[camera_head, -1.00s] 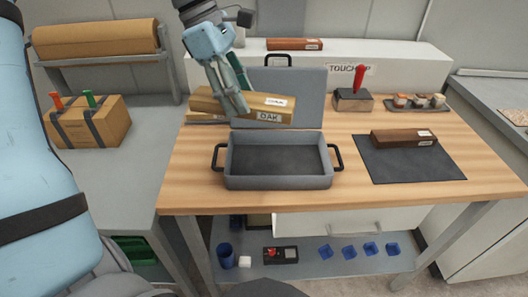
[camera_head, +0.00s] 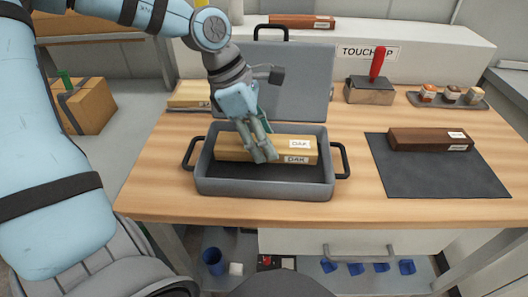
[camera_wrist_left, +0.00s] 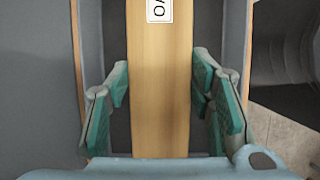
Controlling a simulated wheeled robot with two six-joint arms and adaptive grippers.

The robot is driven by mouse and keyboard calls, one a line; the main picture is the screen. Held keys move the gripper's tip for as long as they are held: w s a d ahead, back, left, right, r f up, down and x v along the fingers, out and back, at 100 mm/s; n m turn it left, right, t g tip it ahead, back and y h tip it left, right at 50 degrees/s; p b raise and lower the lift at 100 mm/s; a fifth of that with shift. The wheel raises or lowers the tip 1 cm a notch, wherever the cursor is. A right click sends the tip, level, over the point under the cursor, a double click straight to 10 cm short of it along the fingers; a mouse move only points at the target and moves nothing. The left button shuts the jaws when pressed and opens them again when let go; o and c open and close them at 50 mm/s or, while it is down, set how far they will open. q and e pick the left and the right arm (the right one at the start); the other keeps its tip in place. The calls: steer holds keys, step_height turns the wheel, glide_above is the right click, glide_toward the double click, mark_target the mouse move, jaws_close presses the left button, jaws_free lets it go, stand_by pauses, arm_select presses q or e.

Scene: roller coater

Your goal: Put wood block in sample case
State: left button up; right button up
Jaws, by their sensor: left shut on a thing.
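The oak wood block (camera_head: 272,148) is light tan with white OAK labels. It lies lengthwise inside the open grey sample case (camera_head: 265,189), below the rim level at the back; I cannot tell whether it rests on the floor. My left gripper (camera_head: 263,154) reaches down from above and is shut on the block near its middle-left. In the left wrist view the block (camera_wrist_left: 160,80) runs between the two green-padded finger pairs (camera_wrist_left: 160,100), with a label at the top. The case's lid (camera_head: 280,80) stands open behind. My right gripper is not in view.
Another pale block (camera_head: 189,95) lies at the back left of the table. A dark brown block (camera_head: 415,138) lies on a dark mat (camera_head: 440,180) at right. A red-handled tool (camera_head: 375,70) and a tray of small jars (camera_head: 447,103) stand behind. The wooden tabletop's front (camera_head: 330,210) is clear.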

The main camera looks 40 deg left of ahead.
arm_select(q)
step_height(320, 180, down, 4)
steer(key=shift+d+r+b, duration=0.1)
steer(key=shift+r+b, duration=0.15)
steer(key=shift+b, duration=0.3)
steer(key=shift+s+r, duration=0.1)
steer(key=shift+s, duration=0.15)
steer(key=shift+f, duration=0.2)
steer(key=o, duration=1.3)
steer(key=shift+w, duration=0.1)
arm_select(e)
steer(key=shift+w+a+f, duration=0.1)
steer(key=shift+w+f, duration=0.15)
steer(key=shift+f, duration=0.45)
arm_select(q)
steer(key=shift+r, duration=0.1)
